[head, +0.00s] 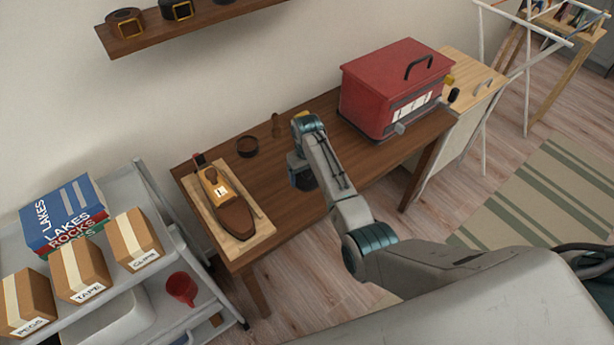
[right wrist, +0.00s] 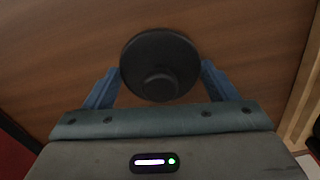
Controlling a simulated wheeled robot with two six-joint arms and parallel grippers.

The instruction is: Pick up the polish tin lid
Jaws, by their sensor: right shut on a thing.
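The polish tin lid (right wrist: 160,62) is a black round disc with a small knob, seen in the right wrist view. My right gripper (right wrist: 157,82) is shut on it, with a blue finger on either side. A dark round open tin (head: 247,147) stands on the table, left of my right gripper. I cannot tell how high the lid is above the table. My left gripper is not in view.
A board (head: 262,226) with a brown shoe (head: 236,216) lies at the table's left end. A red box (head: 385,85) stands at the right end. A small brown object (head: 276,125) is near the wall. A grey trolley (head: 150,290) with boxes stands at left.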

